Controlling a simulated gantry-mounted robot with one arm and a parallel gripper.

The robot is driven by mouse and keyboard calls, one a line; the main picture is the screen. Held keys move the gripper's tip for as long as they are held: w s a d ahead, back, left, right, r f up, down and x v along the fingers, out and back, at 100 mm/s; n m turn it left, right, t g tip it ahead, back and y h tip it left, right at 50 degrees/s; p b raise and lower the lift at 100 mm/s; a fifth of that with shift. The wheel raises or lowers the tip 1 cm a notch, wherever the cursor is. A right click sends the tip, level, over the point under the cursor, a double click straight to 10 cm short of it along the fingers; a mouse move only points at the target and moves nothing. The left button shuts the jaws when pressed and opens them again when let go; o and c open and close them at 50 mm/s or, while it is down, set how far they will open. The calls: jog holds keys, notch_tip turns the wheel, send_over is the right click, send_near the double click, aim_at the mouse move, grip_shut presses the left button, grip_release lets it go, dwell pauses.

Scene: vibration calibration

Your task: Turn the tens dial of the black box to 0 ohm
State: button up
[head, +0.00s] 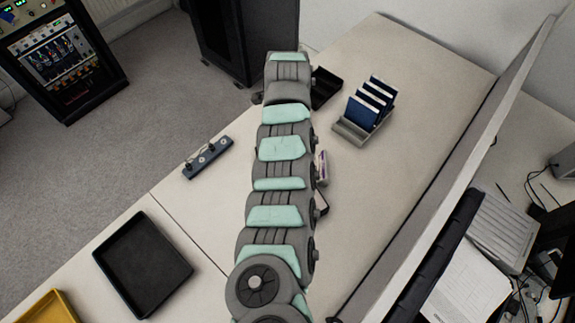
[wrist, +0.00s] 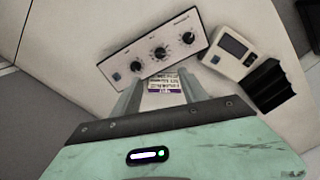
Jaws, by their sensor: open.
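In the wrist view, a box with a pale panel, dark edges and three black dials lies ahead of my gripper (wrist: 159,88). The left dial (wrist: 135,66), middle dial (wrist: 160,53) and right dial (wrist: 188,37) sit in a slanting row. I cannot read their settings or tell which is the tens dial. My gripper is open, its two fingers apart and short of the panel (wrist: 152,43), with a small printed label (wrist: 168,84) showing between them. In the head view, my arm hides the gripper.
In the wrist view, a white device with a dark screen (wrist: 231,47) and a black ribbed object (wrist: 269,87) stand right of the panel. The head view shows a dark strip with knobs (head: 207,157), a black tray (head: 142,264) and a rack of blue pieces (head: 365,105).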

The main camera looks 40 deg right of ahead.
notch_tip(320, 180, down, 19)
jog(key=b, duration=0.7)
jog(key=shift+r, duration=0.15)
grip_shut()
